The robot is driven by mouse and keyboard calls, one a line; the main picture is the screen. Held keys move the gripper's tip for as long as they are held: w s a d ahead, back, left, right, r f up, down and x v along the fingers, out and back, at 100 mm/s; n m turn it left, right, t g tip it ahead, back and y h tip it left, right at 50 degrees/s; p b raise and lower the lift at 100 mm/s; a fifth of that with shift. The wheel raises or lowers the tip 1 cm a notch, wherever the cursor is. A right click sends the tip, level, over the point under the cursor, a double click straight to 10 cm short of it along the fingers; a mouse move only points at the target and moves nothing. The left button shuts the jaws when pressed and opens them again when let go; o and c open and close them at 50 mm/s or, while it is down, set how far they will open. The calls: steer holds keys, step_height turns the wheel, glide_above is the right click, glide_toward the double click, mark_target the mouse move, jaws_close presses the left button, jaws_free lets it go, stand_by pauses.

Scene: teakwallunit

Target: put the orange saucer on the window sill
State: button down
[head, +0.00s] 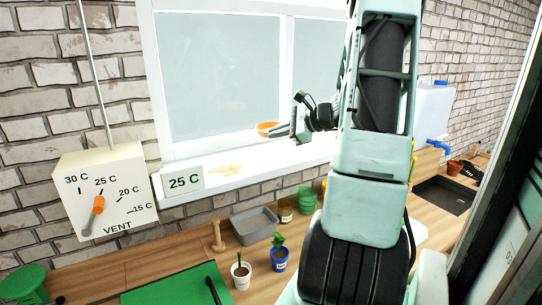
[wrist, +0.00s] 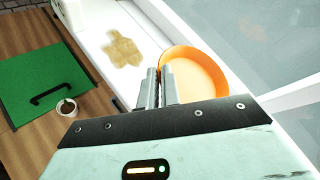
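The orange saucer (head: 267,128) is at the window, over the back of the white window sill (head: 240,180). In the wrist view the saucer (wrist: 205,72) looks like a shallow round dish, with its near rim at my fingers. My gripper (wrist: 162,78) has its two fingers close together, with the saucer's left rim between them. In the head view my gripper (head: 284,132) is at the saucer's right side. The sill (wrist: 95,20) lies below. I cannot tell whether the saucer touches it.
A tan stain (wrist: 122,47) marks the sill left of the saucer. A "25 C" card (head: 183,181) stands at its left end. The window glass (head: 220,75) is close behind. Potted plants (head: 279,258), a grey tray (head: 255,225) and a green mat (head: 180,288) are on the bench below.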

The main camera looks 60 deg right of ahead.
mark_target(277, 168)
step_height(277, 168, down, 9)
steer(key=p, duration=0.2)
steer(key=shift+f+p, duration=0.1)
steer(key=shift+p, duration=0.2)
steer(key=shift+f, duration=0.1)
steer(key=c, duration=1.9)
jaws_free()
steer(key=shift+r, duration=0.2)
steer(key=b+v, duration=0.3)
steer(key=v, duration=0.9)
steer(key=shift+b, duration=0.4)
